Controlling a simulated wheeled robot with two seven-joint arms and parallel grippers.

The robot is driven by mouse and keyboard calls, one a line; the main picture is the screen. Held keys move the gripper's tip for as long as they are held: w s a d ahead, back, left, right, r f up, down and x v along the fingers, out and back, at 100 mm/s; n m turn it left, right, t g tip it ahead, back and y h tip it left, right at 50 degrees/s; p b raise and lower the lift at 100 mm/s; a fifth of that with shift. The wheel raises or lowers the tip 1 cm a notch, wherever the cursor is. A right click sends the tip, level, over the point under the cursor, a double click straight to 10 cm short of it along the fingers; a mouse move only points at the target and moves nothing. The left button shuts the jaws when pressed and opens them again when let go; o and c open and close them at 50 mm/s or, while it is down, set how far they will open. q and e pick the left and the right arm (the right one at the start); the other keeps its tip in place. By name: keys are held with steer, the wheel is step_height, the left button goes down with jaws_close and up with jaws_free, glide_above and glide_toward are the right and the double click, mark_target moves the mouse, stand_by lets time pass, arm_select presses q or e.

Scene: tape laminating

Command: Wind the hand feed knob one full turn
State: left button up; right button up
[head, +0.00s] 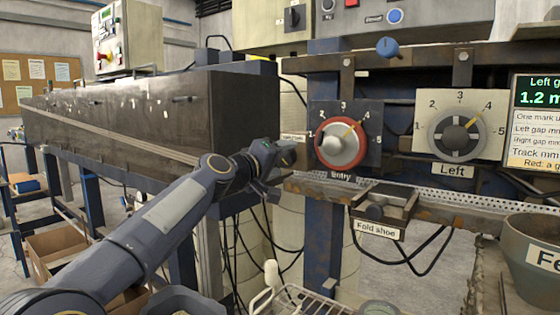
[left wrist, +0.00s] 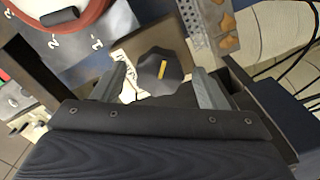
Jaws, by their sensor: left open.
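A dark faceted knob (left wrist: 163,72) with a yellow mark shows in the left wrist view, beside a pale label (left wrist: 130,84) that I cannot read fully. My left gripper (left wrist: 158,86) is open, with one finger on each side of this knob. I cannot tell whether either finger touches it. In the head view my left gripper (head: 278,168) is at the left end of the machine front, below and left of the red-ringed Entry dial (head: 341,154), and the knob is largely hidden there. My right gripper is not in view.
The Left dial (head: 456,133) and a display (head: 534,120) are to the right. A perforated rail (head: 450,198) and the Fold shoe block (head: 384,203) lie below the dials. A blue knob (head: 387,47) sits above. Black cables hang underneath. A pot (head: 530,240) stands at lower right.

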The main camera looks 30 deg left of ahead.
arm_select(q)
steer(key=s+b, duration=0.1)
steer(key=s, duration=0.6)
steer(key=shift+s+a, duration=0.25)
steer(key=shift+s, duration=0.1)
